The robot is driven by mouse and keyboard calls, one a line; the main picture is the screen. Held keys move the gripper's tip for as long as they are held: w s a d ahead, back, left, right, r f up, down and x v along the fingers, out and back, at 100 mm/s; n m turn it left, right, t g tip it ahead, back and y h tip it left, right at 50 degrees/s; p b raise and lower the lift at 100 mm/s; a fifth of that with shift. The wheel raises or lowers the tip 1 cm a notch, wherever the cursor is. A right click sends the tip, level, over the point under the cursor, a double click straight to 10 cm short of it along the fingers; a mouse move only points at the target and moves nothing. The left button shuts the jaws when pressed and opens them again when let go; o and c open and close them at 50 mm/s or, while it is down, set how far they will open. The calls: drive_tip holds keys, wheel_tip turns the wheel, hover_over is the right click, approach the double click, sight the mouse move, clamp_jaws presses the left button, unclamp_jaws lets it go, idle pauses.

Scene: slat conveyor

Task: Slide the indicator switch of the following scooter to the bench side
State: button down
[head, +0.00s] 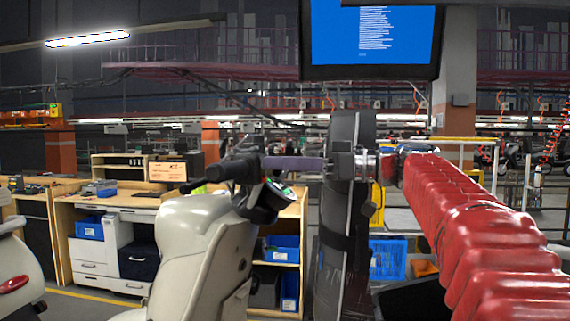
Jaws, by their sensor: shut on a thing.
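A cream scooter (205,235) stands in the middle left of the head view, its handlebar turned toward my arm. Its black grip (236,170) points left, toward the bench. A dashboard with a lit display (275,187) sits below the bar. My gripper (268,163) comes in level from the right, its purple-grey fingers at the inner end of the grip, by the handlebar controls. It is shut on a small part there, by its place the indicator switch. The switch itself is hidden by the fingertips, so its position cannot be told.
The workbench (130,201) with drawers and blue bins stands behind and left of the scooter. Part of another scooter (14,270) with a red tail light shows at the left edge. A dark upright post (340,215) stands right of the handlebar. A screen (370,40) hangs above.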

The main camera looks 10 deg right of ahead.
idle(0.5)
drive_tip(key=shift+w+d, duration=0.5)
drive_tip(key=shift+w, duration=0.35)
drive_tip(key=c, duration=1.8)
unclamp_jaws()
drive_tip(key=shift+o, duration=0.2)
drive_tip(key=v, duration=1.3)
drive_tip(key=shift+s+d, duration=0.15)
drive_tip(key=shift+d, duration=0.2)
drive_tip(key=shift+f, duration=0.1)
